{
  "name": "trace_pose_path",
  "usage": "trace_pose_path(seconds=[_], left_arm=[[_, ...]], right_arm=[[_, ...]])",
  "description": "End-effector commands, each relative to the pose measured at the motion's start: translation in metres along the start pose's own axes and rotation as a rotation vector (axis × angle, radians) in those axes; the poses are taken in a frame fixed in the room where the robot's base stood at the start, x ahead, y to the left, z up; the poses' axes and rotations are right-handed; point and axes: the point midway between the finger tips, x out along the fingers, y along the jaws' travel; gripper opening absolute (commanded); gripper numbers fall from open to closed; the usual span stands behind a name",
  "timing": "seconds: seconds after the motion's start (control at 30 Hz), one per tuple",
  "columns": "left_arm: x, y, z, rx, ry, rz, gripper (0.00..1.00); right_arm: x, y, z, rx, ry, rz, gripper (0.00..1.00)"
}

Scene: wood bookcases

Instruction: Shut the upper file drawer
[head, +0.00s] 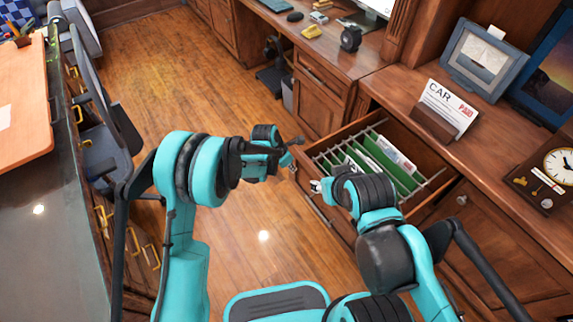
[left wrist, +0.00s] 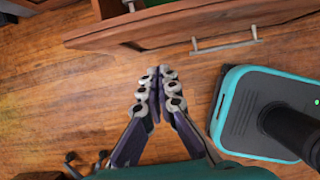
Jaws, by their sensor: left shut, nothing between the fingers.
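The upper file drawer (head: 408,198) stands pulled out of the wood cabinet in the head view. It holds green folders (head: 386,168) and papers under metal rails. In the left wrist view the drawer's wood front (left wrist: 175,27) crosses the top. My left gripper (head: 296,143) is near the drawer's far front corner; I cannot tell whether it touches. In the left wrist view its fingers (left wrist: 160,82) are together and empty, apart from the wood front in the picture. My right gripper (head: 316,186) is at the drawer's near front side, its fingers too small to read.
A metal handle (left wrist: 225,42) shows below the drawer front. The counter (head: 480,92) above bears a card holder (head: 434,124), a picture frame (head: 484,58) and a clock (head: 557,166). A chair (head: 103,130) and desk stand left. The wood floor (head: 170,75) between is clear.

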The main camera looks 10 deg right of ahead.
Motion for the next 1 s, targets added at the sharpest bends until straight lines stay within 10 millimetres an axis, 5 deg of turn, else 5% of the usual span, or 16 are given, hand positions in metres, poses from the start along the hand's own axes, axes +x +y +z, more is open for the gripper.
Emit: trace_pose_path(seconds=[0.03, 0.33, 1.0], left_arm=[[0.013, 0.0, -0.001, 0.001, 0.0, 0.0, 0.0], [0.022, 0.0, 0.034, 0.0, 0.0, 0.001, 0.0], [0.024, 0.007, 0.043, 0.0, 0.0, 0.001, 0.0]], right_arm=[[0.006, 0.0, 0.004, 0.0, 0.0, 0.0, 0.4], [0.015, 0.0, 0.011, 0.0, 0.0, 0.0, 0.4], [0.015, 0.0, 0.01, 0.0, 0.0, 0.0, 0.4]])
